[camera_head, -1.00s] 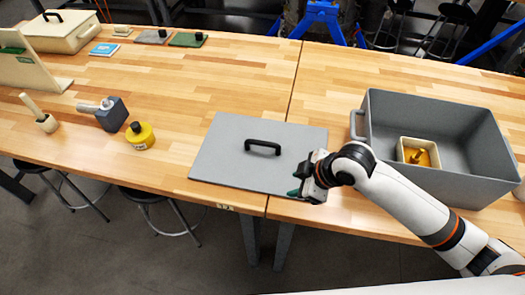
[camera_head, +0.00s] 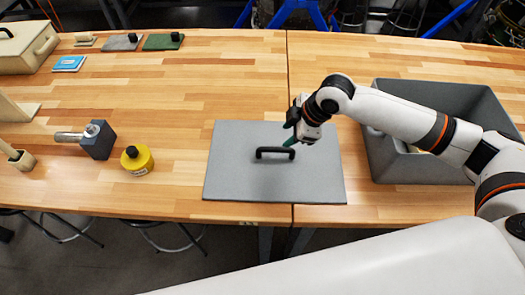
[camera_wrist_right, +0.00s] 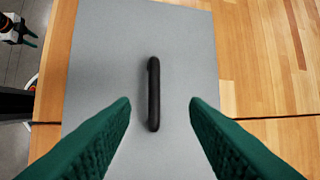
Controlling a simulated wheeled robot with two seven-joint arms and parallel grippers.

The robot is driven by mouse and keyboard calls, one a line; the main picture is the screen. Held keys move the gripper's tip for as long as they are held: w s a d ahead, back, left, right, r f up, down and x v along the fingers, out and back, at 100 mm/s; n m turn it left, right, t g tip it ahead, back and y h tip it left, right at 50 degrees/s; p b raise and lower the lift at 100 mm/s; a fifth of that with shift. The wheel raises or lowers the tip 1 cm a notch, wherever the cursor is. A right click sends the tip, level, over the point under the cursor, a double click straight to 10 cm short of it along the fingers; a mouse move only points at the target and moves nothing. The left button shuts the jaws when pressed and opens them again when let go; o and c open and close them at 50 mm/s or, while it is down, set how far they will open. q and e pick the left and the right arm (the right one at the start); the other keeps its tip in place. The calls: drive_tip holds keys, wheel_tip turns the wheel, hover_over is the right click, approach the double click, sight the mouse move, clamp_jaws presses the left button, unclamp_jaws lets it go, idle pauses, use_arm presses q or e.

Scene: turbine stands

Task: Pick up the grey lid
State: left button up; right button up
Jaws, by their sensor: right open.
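The grey lid (camera_head: 235,178) lies flat on the wooden table in the head view, with a black bar handle (camera_head: 275,152) on top. My right gripper (camera_head: 290,141) is over the lid, just behind the right part of the handle in the head view. In the right wrist view the lid (camera_wrist_right: 100,65) fills the middle. The handle (camera_wrist_right: 153,95) lies lengthwise between the open green fingers of my right gripper (camera_wrist_right: 160,102), apart from both. What looks like my left gripper (camera_wrist_right: 22,32) shows small at the top left of that view; its opening is unclear.
A grey bin (camera_head: 393,165) stands right of the lid, partly hidden by my right arm. The table behind the lid is clear.

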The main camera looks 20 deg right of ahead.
sight(277, 149)
drive_tip(key=x, duration=0.1)
drive_tip(key=p+x, duration=0.1)
drive_tip(key=x, duration=0.2)
drive_tip(key=shift+s+d+f+p, duration=0.2)
drive_tip(key=shift+d+f+p, duration=0.1)
drive_tip(key=shift+f, duration=0.25)
drive_tip(key=shift+w+a+f, duration=0.1)
drive_tip(key=shift+a+f, duration=0.15)
drive_tip(key=shift+f, duration=0.05)
drive_tip(key=p+x, duration=0.2)
drive_tip(key=x, duration=0.2)
drive_tip(key=shift+a, duration=0.1)
drive_tip(key=shift+a+f, duration=0.15)
drive_tip(key=shift+f, duration=0.55)
use_arm(q)
drive_tip(key=r, duration=0.1)
drive_tip(key=s+d+r, duration=0.1)
drive_tip(key=r, duration=0.1)
drive_tip(key=d+r, duration=0.1)
drive_tip(key=shift+s+r, duration=0.15)
drive_tip(key=shift+r, duration=0.1)
use_arm(e)
drive_tip(key=shift+c, duration=0.5)
use_arm(q)
drive_tip(key=shift+s+d, duration=0.15)
drive_tip(key=shift+d, duration=0.1)
use_arm(e)
drive_tip(key=shift+r, duration=0.1)
clamp_jaws()
